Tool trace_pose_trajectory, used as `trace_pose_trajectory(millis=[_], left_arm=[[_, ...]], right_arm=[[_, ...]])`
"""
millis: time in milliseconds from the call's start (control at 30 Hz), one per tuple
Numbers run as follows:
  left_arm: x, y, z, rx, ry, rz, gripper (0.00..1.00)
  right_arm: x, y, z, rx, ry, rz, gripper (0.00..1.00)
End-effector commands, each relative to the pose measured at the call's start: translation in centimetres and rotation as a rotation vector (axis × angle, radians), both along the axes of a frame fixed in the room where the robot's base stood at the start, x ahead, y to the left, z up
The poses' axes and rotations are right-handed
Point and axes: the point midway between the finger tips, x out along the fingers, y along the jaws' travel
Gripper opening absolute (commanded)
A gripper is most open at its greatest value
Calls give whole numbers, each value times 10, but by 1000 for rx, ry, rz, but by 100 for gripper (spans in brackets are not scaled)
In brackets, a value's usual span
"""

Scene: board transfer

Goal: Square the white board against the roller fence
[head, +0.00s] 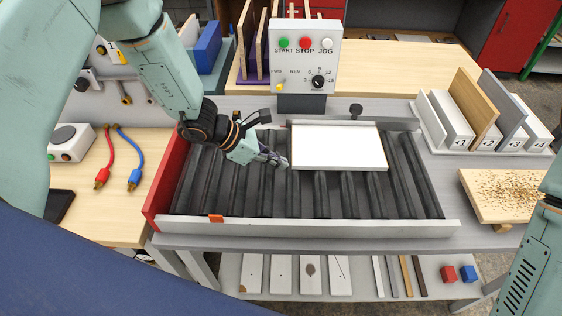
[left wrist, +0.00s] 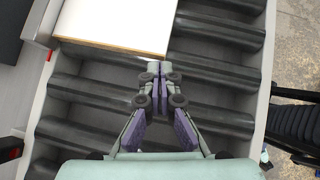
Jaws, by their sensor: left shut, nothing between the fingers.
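The white board (head: 340,145) lies flat on the dark rollers, right of the middle of the conveyor and at its back. Its back edge lies along the pale rear rail (head: 400,124), which I take as the fence; I cannot tell whether they touch all along. My left gripper (head: 284,162) is shut and empty, low over the rollers at the board's left edge. In the left wrist view the closed fingertips (left wrist: 160,70) are right by a corner of the board (left wrist: 115,25); contact is unclear. My right gripper is out of view.
A red end plate (head: 168,185) closes the conveyor's left side, and a pale front rail (head: 320,230) runs along its near edge. A control box (head: 304,58) stands behind. Slotted panels (head: 475,115) stand at the back right. Rollers in front of the board are clear.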

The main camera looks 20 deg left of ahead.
Motion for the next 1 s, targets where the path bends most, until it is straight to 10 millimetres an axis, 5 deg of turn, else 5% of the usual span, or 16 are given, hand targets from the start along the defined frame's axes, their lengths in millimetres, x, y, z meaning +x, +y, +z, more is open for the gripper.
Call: trace_pose_trajectory(millis=[1000], left_arm=[[16,-23,-9,-1,-1,1,0]], right_arm=[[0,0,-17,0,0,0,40]])
